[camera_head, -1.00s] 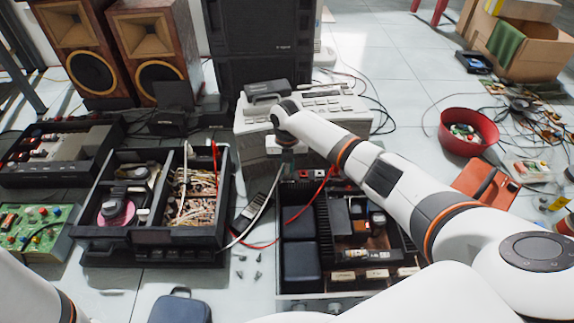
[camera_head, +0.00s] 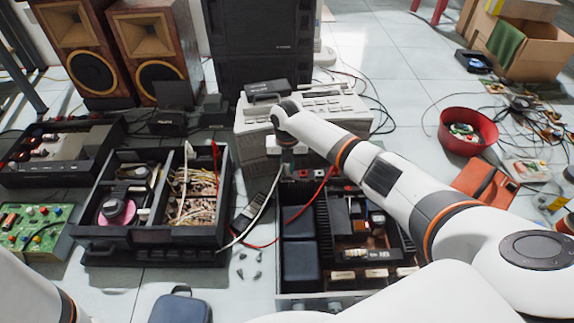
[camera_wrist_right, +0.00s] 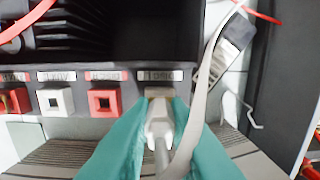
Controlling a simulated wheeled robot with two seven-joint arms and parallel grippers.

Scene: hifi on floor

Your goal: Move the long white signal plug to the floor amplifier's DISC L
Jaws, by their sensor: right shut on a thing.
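My right gripper (camera_wrist_right: 163,120) has teal fingers shut on a white plug (camera_wrist_right: 158,133), with its white cable running back between and over the fingers. The plug's front end is at the fourth socket of a row on the floor amplifier (camera_head: 301,262), below a label (camera_wrist_right: 160,75) that appears upside down and seems to read DISC L. I cannot tell how deep the plug sits. In the head view the right gripper (camera_head: 287,160) is at the amplifier's far edge, and the white cable (camera_head: 258,205) curves down to the left. My left gripper is not in view.
Beside the plug are a red socket (camera_wrist_right: 104,101), a white socket (camera_wrist_right: 55,100) and another red one. A red cable (camera_head: 305,208) crosses the amplifier's left side. An open black unit (camera_head: 150,238) stands left, and a grey device (camera_head: 330,105) stands behind.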

